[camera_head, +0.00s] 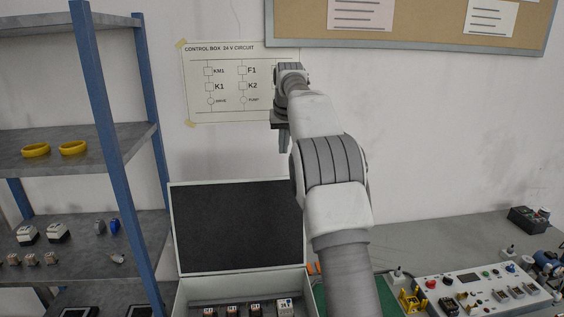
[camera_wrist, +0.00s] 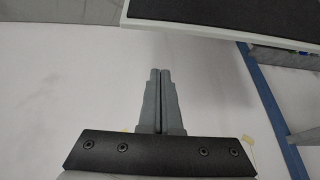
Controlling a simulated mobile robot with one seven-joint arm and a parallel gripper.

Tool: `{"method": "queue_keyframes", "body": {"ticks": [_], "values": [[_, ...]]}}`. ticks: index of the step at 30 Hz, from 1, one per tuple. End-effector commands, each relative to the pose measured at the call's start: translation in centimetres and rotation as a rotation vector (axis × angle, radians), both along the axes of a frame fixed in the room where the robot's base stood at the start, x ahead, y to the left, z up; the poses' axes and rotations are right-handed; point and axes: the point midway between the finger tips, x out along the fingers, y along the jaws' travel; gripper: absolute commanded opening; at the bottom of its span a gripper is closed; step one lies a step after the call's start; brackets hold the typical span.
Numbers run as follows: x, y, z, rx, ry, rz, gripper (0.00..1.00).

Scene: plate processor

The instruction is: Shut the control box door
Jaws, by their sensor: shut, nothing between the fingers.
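The control box (camera_head: 180,300) stands at the bottom centre of the head view, with several small modules inside. Its door (camera_head: 238,228) stands open and upright at the back of the box, its dark inner face towards me. In the wrist view the door (camera_wrist: 228,17) shows at the top right, with its pale edge. My gripper (camera_head: 284,151) points down above the door's top right corner, apart from it. In the wrist view my gripper's fingers (camera_wrist: 160,70) are together and empty. My arm hides part of the area right of the box.
A blue-post shelf (camera_head: 105,120) with yellow rings and small parts stands at left. A white panel (camera_head: 480,287) with buttons lies on the bench (camera_head: 420,240) at right. A circuit poster (camera_head: 215,105) and a cork board (camera_head: 430,25) are on the wall.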

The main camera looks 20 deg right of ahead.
Motion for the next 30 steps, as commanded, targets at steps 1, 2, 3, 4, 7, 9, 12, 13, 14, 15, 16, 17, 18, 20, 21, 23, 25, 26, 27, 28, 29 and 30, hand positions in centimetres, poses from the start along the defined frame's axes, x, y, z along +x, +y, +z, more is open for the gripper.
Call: {"method": "queue_keyframes", "body": {"ticks": [1, 2, 3, 4, 7, 9, 12, 13, 14, 15, 16, 17, 18, 20, 21, 23, 25, 26, 27, 28, 29, 30], "values": [[0.2, -0.1, -0.5, 0.000, 0.001, 0.000, 0.00], [0.3, -0.1, -0.9, 0.000, 0.002, 0.000, 0.00], [0.6, -0.1, -1.4, 0.001, 0.003, 0.000, 0.00], [0.8, -0.2, -2.0, 0.001, 0.004, 0.000, 0.00], [1.6, -0.3, -3.8, 0.001, 0.005, 0.000, 0.00], [2.2, -0.4, -5.1, 0.000, 0.005, 0.000, 0.00], [3.1, -0.6, -7.1, 0.000, 0.005, 0.000, 0.00], [3.4, -0.7, -7.7, 0.000, 0.004, 0.000, 0.00], [3.7, -0.8, -8.3, 0.000, 0.004, 0.000, 0.00], [4.0, -0.8, -9.1, 0.000, 0.004, 0.000, 0.00], [3.6, -0.7, -8.6, -0.001, -0.002, 0.000, 0.00], [3.4, -0.7, -8.5, -0.001, -0.002, 0.000, 0.00], [3.0, -0.6, -8.4, -0.001, -0.001, 0.000, 0.00], [2.6, -0.5, -8.3, -0.002, -0.002, 0.000, 0.00], [2.2, -0.4, -8.2, -0.001, -0.001, 0.000, 0.00], [1.8, -0.3, -8.2, -0.001, 0.000, 0.000, 0.00], [1.3, -0.3, -7.9, -0.001, -0.001, 0.000, 0.00], [1.1, -0.2, -7.9, -0.001, 0.000, 0.000, 0.00], [0.9, -0.2, -7.9, -0.001, 0.000, 0.000, 0.00], [0.7, -0.1, -7.8, -0.001, 0.000, 0.000, 0.00], [0.6, -0.1, -7.8, -0.001, 0.000, 0.000, 0.00], [0.4, -0.1, -7.8, -0.001, 0.000, 0.000, 0.00]]}}
